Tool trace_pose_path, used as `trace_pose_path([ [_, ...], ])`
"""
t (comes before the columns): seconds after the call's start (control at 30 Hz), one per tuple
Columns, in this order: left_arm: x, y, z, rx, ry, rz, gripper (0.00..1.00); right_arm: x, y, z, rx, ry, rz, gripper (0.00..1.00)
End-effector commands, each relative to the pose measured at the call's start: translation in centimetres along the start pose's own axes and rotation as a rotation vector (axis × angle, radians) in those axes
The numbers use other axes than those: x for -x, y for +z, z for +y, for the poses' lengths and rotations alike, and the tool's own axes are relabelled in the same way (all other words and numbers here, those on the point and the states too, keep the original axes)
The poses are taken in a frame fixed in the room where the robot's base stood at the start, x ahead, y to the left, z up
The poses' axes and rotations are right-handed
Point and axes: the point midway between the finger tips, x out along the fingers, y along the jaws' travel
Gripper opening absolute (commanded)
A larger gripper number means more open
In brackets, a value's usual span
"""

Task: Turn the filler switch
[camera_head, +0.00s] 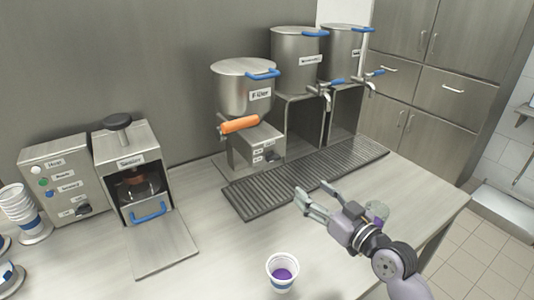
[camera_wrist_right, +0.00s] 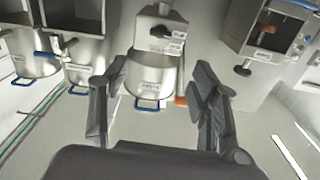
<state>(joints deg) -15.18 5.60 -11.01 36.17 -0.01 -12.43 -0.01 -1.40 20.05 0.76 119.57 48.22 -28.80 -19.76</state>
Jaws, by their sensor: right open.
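The filler (camera_head: 243,92) is a steel pot with a blue handle and a "Filler" label on a steel stand, with an orange handle on its left. A small dark switch (camera_head: 271,157) sits on the labelled front of the stand. The filler pot (camera_wrist_right: 153,82) appears upside down in the right wrist view, between my fingers, with the dark switch (camera_wrist_right: 160,31) above it. My right gripper (camera_head: 311,188) is open and empty above the counter, in front and to the right of the filler, apart from the switch. My left gripper is out of view.
A ribbed drip tray (camera_head: 250,205) lies before the filler. A cup with purple contents (camera_head: 281,273) stands at the front. A control box (camera_head: 55,178), an open steel machine (camera_head: 128,165) and stacked cups are at left. Two tapped dispensers (camera_head: 298,70) stand behind right.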

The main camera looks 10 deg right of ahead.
Motion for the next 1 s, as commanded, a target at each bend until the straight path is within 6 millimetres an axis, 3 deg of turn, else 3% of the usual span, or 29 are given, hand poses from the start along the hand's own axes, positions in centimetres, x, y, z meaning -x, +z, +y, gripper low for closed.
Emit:
trace_pose_path([
  [0.23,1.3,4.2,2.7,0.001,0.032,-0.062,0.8,-3.6,-0.3,-0.1,-0.005,0.0,0.002,0.57],
  [0.37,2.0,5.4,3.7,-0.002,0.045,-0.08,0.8,-6.5,-0.3,-0.1,-0.005,0.0,0.001,0.57],
  [0.47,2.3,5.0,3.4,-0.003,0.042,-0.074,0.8,-8.7,-0.3,-0.1,-0.004,0.0,0.0,0.57],
  [0.73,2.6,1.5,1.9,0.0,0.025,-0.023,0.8,-13.9,-0.1,-0.1,-0.003,0.0,-0.002,0.57],
  [1.0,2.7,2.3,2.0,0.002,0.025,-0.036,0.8,-16.7,0.1,-0.1,-0.001,0.0,-0.002,0.57],
])
